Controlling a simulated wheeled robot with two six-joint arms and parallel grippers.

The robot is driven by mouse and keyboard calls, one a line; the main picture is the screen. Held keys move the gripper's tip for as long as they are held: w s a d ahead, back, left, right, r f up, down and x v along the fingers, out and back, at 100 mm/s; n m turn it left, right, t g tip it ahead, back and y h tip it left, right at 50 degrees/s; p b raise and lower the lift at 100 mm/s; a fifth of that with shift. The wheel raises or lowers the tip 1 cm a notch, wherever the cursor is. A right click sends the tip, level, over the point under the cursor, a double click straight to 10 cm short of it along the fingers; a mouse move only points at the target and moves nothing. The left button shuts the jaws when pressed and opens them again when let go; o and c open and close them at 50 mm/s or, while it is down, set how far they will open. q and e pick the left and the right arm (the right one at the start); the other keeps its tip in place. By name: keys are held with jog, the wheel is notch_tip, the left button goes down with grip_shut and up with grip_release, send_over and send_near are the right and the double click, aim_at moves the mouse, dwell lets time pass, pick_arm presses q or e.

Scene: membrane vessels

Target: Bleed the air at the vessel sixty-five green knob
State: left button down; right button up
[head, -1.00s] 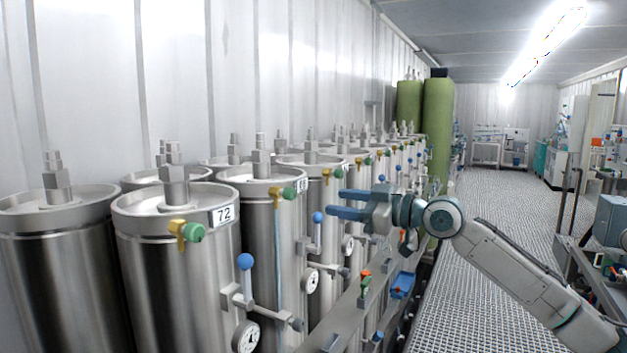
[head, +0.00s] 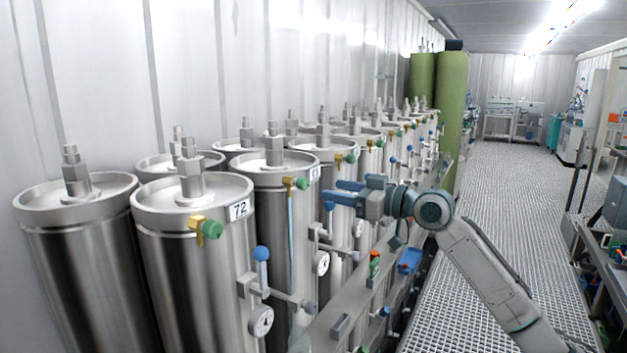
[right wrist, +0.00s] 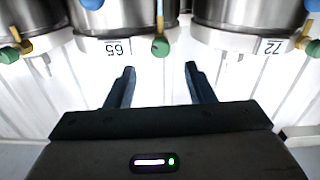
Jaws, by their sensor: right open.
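Vessel sixty-five (head: 265,215) is the steel cylinder just behind vessel 72 in the head view. Its label (right wrist: 115,47) reads 65, upside down, in the right wrist view. Its green knob (head: 301,183) sits on a brass fitting at the upper side, and also shows in the right wrist view (right wrist: 160,47). My right gripper (head: 332,190) is open and empty, its fingers pointing at the vessel. In the right wrist view the knob lies just beyond the fingertips (right wrist: 159,70), about midway between them. They look apart from it. My left gripper is not in view.
Vessel 72 (head: 190,260) stands nearest, with its own green knob (head: 212,229). Blue-handled valves (head: 261,254) and gauges (head: 261,321) stick out below. More vessels line the wall. A grey rail (head: 345,312) runs along the row. The grating floor (head: 510,220) is clear.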

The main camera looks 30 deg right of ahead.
aim_at(307, 184)
jog(key=p+x, duration=0.2)
jog(key=x, duration=0.3)
jog(key=shift+w+a+r, duration=0.1)
jog(key=shift+w+a, duration=0.15)
jog(key=shift+w, duration=0.1)
jog(key=shift+w+a+p, duration=0.3)
jog(key=shift+w+p, duration=0.15)
jog(key=shift+w, duration=0.05)
jog(key=c, duration=1)
